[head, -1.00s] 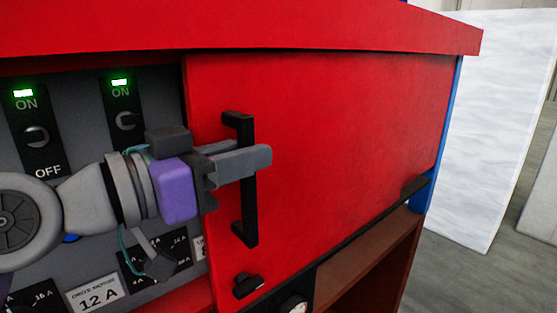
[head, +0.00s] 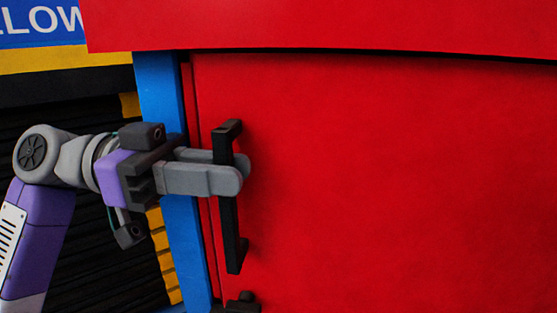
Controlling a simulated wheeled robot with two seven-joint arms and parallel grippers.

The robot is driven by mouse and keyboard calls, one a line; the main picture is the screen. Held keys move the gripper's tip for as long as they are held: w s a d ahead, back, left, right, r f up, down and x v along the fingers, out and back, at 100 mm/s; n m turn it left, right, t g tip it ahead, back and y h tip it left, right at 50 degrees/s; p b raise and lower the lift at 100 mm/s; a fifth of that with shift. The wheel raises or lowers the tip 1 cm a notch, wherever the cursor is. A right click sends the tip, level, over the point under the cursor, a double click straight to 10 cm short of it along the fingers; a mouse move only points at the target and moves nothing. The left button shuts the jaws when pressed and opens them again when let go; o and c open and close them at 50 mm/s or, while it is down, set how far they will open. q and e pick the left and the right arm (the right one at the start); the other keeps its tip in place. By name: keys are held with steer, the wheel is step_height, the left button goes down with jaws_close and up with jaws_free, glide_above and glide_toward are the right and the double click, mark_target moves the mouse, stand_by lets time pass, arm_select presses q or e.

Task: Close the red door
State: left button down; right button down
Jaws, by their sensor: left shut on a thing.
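The red door (head: 380,180) fills the middle and right of the head view. Its left edge lies next to a blue post (head: 160,110), with a narrow red strip between them. The switch panel behind the door is hidden from sight. A black vertical bar handle (head: 231,215) is fixed near the door's left edge. My left gripper (head: 238,172) comes in from the left, with its grey fingers shut around the upper part of the handle. My right gripper is not in view.
A red overhanging ledge (head: 320,25) runs above the door. A black slatted area (head: 60,120) with yellow edging lies left of the blue post, below a blue sign (head: 40,22). A small black fitting (head: 243,302) shows below the handle.

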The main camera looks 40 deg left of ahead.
arm_select(q)
steer(key=shift+v, duration=1.5)
steer(key=shift+r, duration=0.2)
steer(key=c, duration=1.1)
jaws_free()
steer(key=shift+d+f, duration=0.1)
steer(key=shift+d, duration=0.05)
steer(key=p+v, duration=0.2)
steer(key=v, duration=0.5)
steer(key=shift+s+a, duration=0.1)
steer(key=shift+a, duration=0.2)
